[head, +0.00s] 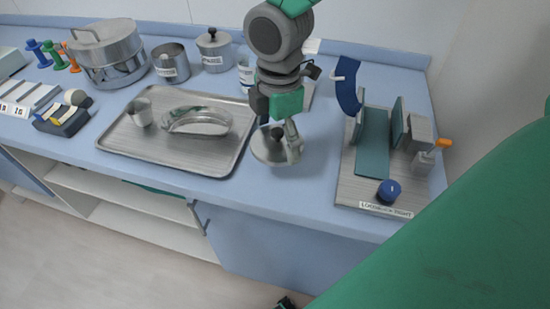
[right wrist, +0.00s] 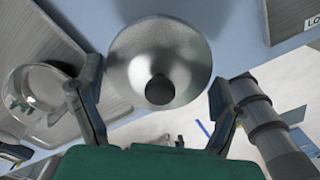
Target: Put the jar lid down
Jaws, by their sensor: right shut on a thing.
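The jar lid (head: 266,150) is a round, shiny metal disc with a dark knob. My right gripper (head: 284,136) is shut on it, over the blue counter just right of the steel tray. In the right wrist view the lid (right wrist: 150,45) sits between the two fingers (right wrist: 158,100), its black knob facing the camera. I cannot tell whether the lid touches the counter. An open metal jar (head: 171,66) with a label stands at the back. A small dark and green part at the bottom edge of the head view may be my left gripper (head: 285,303); its jaws are not clear.
The steel tray (head: 165,160) holds a small cup (head: 140,112) and a kidney dish (head: 197,122). A lidded jar (head: 214,50) and a large pot (head: 106,55) stand behind. A board (head: 350,190) with teal plates and a blue knob (head: 388,191) is at right.

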